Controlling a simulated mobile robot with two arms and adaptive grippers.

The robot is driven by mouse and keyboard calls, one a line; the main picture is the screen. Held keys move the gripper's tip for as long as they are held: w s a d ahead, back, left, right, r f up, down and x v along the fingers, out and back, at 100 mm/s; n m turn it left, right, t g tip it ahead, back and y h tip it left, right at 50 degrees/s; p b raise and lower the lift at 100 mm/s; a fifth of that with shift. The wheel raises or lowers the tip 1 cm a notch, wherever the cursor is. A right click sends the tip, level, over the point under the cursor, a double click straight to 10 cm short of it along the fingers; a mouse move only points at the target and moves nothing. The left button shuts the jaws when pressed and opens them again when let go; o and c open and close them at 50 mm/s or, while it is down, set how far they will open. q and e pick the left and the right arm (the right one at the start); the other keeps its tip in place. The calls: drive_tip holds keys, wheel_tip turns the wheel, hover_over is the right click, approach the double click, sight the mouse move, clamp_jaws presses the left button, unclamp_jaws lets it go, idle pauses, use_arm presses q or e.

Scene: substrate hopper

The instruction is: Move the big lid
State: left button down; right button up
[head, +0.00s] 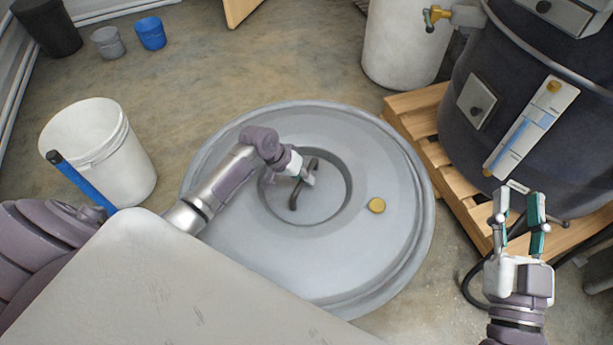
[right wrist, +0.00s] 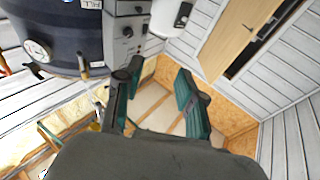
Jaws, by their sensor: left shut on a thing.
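The big lid (head: 390,232) is a large round grey disc with a recessed centre, in the middle of the head view. A dark bar handle (head: 293,201) stands in its recess, and a small yellow cap (head: 377,205) sits on its right part. My left gripper (head: 303,178) is shut on the handle at the recess. What lies under the lid is hidden. My right gripper (head: 520,212) is open and empty, to the right of the lid. Its two fingers stand apart in the right wrist view (right wrist: 155,100).
A dark tank (head: 450,150) stands on a wooden pallet (head: 425,118) at the right. A white bucket (head: 105,150) with a blue-handled tool (head: 80,182) near it is at the left. A white barrel (head: 400,45) stands behind.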

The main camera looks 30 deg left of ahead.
use_arm(q)
drive_tip(key=shift+r, duration=0.2)
use_arm(e)
drive_tip(key=shift+w+d+f+g, duration=0.15)
drive_tip(key=shift+f+g, duration=0.2)
drive_tip(key=shift+f, duration=0.2)
drive_tip(key=shift+w+a+f+g, duration=0.1)
drive_tip(key=shift+f+g, duration=0.25)
drive_tip(key=shift+f, duration=0.2)
drive_tip(key=shift+f, duration=0.2)
drive_tip(key=shift+d, duration=0.1)
